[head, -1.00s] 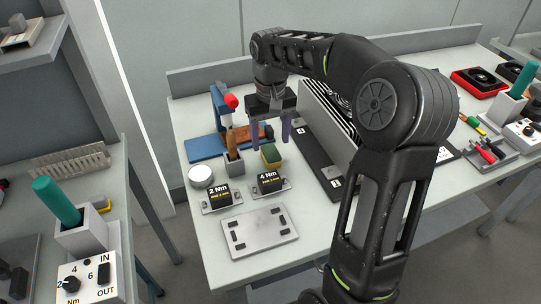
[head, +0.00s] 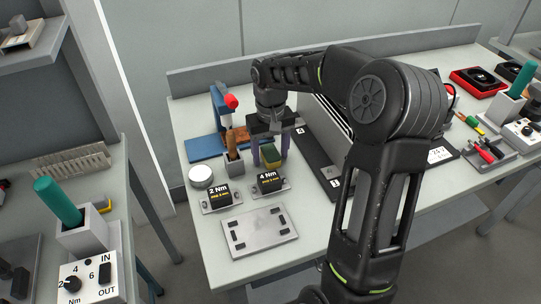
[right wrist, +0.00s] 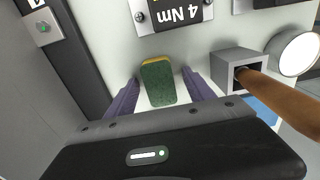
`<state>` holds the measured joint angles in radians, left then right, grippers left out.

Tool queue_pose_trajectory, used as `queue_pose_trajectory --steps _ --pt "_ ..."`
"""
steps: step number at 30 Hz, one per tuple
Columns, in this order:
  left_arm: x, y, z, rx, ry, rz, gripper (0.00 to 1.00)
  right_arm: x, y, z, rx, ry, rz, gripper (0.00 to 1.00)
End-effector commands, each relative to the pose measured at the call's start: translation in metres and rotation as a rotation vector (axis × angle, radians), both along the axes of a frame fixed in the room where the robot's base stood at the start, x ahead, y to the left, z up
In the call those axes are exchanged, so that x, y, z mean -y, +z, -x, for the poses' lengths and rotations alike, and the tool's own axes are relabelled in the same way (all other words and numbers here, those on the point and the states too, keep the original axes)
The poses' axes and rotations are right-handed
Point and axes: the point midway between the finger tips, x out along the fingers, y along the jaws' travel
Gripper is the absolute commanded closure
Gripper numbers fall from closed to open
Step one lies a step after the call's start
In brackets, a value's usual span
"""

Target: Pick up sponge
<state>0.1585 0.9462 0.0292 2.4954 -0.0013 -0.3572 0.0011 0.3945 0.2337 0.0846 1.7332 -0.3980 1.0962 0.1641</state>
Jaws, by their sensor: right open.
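The sponge (head: 270,154), green with a yellow layer, stands on the table behind the 4 Nm block. It also shows in the right wrist view (right wrist: 158,82), between the two purple fingers. My right gripper (head: 269,160) is open, points down and has a finger on either side of the sponge. In the right wrist view a gap shows between the sponge and each finger of the right gripper (right wrist: 160,95). My left gripper is not in view.
A grey holder with a wooden handle (head: 233,156) stands close left of the sponge. The 4 Nm block (head: 268,181) and 2 Nm block (head: 217,196) are in front. A dark duct panel (head: 318,165) lies to the right. A metal plate (head: 262,232) lies at the front.

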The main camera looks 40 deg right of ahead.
Motion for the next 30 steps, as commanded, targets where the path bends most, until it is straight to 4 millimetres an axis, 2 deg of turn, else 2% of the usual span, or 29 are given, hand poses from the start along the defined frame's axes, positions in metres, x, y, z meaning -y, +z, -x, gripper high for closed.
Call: queue_pose_trajectory --steps 11,30 --pt "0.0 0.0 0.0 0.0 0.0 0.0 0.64 0.0002 0.0003 0.0001 0.0 0.0 0.0 0.38" --pt "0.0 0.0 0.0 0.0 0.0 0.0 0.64 0.0001 0.0003 0.0001 -0.001 0.0 0.0 0.9"
